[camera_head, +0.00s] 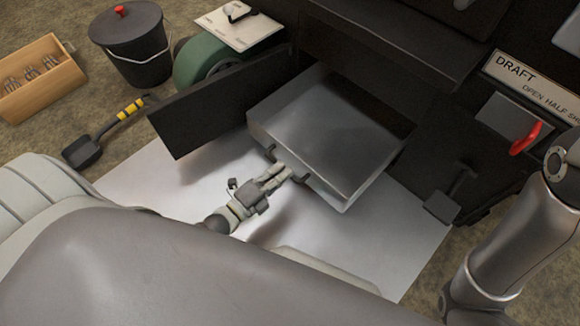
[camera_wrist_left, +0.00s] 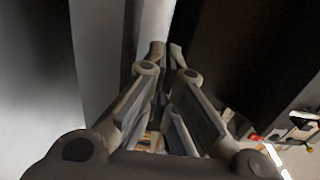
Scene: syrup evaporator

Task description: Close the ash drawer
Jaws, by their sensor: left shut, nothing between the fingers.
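The ash drawer (camera_head: 330,135) is a grey metal box that stands pulled out of the dark firebox in the head view. Its front carries a dark handle (camera_head: 300,179), partly hidden by my gripper. My left gripper (camera_head: 285,172) is shut and empty, with its fingertips at the drawer front between the handle's two ends. I cannot tell whether they touch the drawer. In the left wrist view the fingertips (camera_wrist_left: 167,50) are close together beside a pale surface and a dark one. My right gripper is out of view.
A dark open door (camera_head: 210,112) stands left of the drawer. A pale sheet (camera_head: 390,245) covers the floor below. A black bucket (camera_head: 142,65), a shovel (camera_head: 84,150) and a wooden crate (camera_head: 42,84) are at left. A red draft handle (camera_head: 525,138) is at right.

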